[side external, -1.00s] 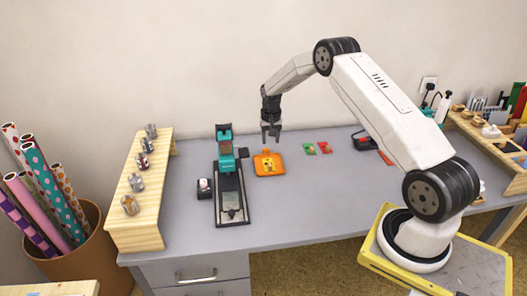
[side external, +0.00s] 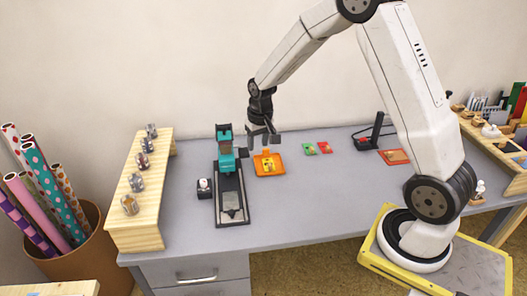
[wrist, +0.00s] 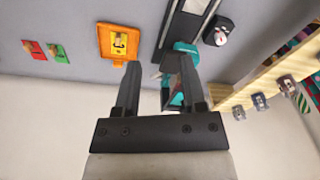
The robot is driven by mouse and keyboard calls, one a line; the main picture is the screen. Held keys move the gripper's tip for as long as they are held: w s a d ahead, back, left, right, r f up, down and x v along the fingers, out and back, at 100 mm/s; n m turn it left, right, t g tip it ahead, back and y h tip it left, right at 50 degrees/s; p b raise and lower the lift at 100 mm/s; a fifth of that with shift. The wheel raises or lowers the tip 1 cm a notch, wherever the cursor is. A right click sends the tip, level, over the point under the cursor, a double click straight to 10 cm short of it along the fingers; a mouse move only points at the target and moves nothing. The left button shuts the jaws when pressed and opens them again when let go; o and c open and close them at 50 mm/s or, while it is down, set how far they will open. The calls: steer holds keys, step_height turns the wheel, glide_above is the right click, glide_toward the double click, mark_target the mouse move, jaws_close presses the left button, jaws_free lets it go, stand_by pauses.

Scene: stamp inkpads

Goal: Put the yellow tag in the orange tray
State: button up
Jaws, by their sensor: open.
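The yellow tag (side external: 268,166) lies inside the orange tray (side external: 277,173) on the grey desk. In the wrist view the yellow tag (wrist: 119,43) is within the rim of the orange tray (wrist: 103,43). My gripper (side external: 263,139) is open and empty, above and behind the tray in the side view. In the wrist view its fingers (wrist: 160,75) are spread apart, with the tray beyond the left finger and the teal stamp press behind the right one.
The teal and black stamp press (side external: 230,190) stands left of the tray. A small dark block with a white knob (side external: 204,187) is beside it. Green (side external: 310,149) and red (side external: 325,147) tags lie to the right. A wooden rack (side external: 140,215) holds several metal pieces. The front desk is clear.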

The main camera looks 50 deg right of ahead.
steer(key=s+a+r+n, duration=0.1)
steer(key=s+a+n, duration=0.1)
steer(key=s+a, duration=0.3)
steer(key=s+a+r+n+t, duration=0.1)
steer(key=s+a, duration=0.5)
steer(key=s, duration=0.6)
steer(key=shift+a+r+n, duration=0.15)
steer(key=shift+r+n, duration=0.4)
steer(key=shift+n, duration=0.25)
steer(key=shift+w, duration=0.1)
